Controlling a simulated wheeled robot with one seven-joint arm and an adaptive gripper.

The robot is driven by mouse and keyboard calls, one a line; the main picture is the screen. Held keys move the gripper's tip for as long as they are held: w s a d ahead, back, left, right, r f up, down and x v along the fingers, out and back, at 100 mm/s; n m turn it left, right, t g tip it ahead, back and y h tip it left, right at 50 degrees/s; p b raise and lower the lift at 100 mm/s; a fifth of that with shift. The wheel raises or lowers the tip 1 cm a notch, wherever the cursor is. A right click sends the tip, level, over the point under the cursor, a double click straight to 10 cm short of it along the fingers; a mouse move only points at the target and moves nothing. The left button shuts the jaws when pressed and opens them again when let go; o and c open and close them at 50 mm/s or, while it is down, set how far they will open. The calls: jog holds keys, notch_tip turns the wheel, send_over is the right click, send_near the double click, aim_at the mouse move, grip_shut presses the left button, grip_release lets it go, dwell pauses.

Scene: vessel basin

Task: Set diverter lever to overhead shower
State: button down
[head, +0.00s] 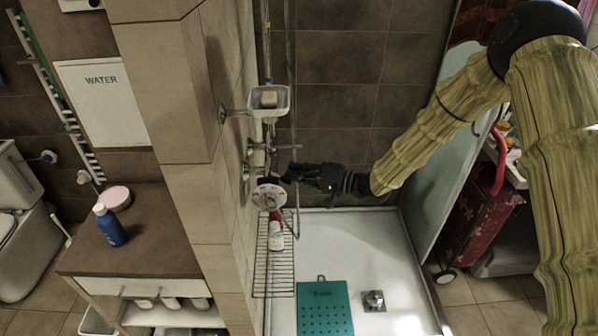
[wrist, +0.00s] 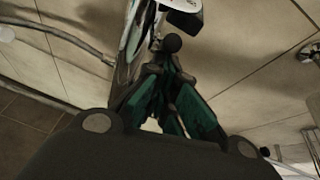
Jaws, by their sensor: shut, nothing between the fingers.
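A round pale dial plate (head: 269,196) with coloured marks sits on the shower's left wall, below the metal mixer fittings (head: 257,158). In the wrist view the plate (wrist: 136,30) shows nearly edge-on. A dark ball knob (wrist: 172,43), which looks like the end of the diverter lever, stands out beside the plate. My gripper (head: 287,178) is shut and empty, just above and right of the plate in the head view. In the wrist view the fingertips of my gripper (wrist: 166,69) are right at the knob; I cannot tell whether they touch it. The lever's exact setting is not readable.
A soap dish (head: 268,100) is on the wall above the mixer. Below the plate, a wire rack (head: 272,278) carries bottles (head: 275,236). A teal mat (head: 324,309) lies in the white shower tray (head: 350,250). A glass panel (head: 440,180) stands right; a tiled wall edge stands left.

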jog(key=shift+s+d, duration=0.15)
jog(key=shift+d, duration=0.05)
dwell(0.3)
jog(key=s+p+v, duration=0.1)
jog(key=p+v, duration=0.1)
jog(key=v, duration=0.7)
jog(key=shift+d, duration=0.2)
jog(key=shift+w+f, duration=0.1)
jog(key=shift+w, duration=0.05)
